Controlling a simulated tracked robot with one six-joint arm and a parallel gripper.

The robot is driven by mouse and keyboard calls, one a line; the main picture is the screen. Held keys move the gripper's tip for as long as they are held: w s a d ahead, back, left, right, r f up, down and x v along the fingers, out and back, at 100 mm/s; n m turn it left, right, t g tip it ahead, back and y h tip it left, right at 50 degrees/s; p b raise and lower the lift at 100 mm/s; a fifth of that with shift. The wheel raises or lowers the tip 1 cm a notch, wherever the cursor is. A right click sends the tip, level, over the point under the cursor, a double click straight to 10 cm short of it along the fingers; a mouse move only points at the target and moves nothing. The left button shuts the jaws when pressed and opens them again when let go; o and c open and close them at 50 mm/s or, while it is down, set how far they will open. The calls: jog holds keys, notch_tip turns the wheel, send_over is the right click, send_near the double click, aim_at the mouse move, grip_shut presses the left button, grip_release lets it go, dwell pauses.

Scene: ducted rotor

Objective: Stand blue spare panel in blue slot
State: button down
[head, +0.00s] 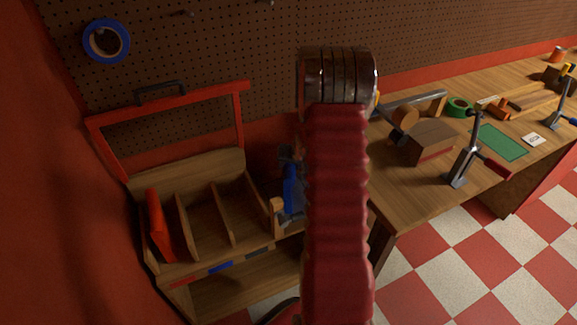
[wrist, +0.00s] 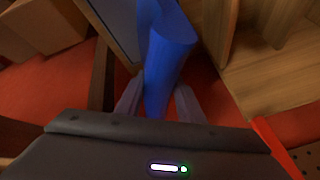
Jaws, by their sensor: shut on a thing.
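The blue spare panel (head: 291,188) shows in the head view just right of the wooden rack, partly hidden by my arm. In the wrist view the blue panel (wrist: 168,55) stands between the two fingers of my gripper (wrist: 157,97), which is shut on it. In the head view my gripper is mostly hidden behind my arm. The rack (head: 190,264) has upright dividers and coloured marks on its front edge. The blue mark (head: 220,267) sits below the second slot from the left, the blue slot (head: 207,228), which looks empty. The panel is outside this slot, to its right.
A red panel (head: 160,226) leans in the leftmost slot. A red frame with a dark handle (head: 160,92) rises behind the rack. A workbench (head: 400,185) with clamps and blocks stands at the right. A pegboard is behind; the checkered floor (head: 450,265) is open.

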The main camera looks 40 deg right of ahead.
jog(key=c, duration=1.2)
grip_release()
jog(key=shift+f, duration=0.1)
jog(key=shift+r, duration=0.2)
jog(key=v, duration=1.1)
jog(key=shift+s+r, duration=0.25)
jog(key=shift+r, duration=0.1)
jog(key=shift+a, duration=0.1)
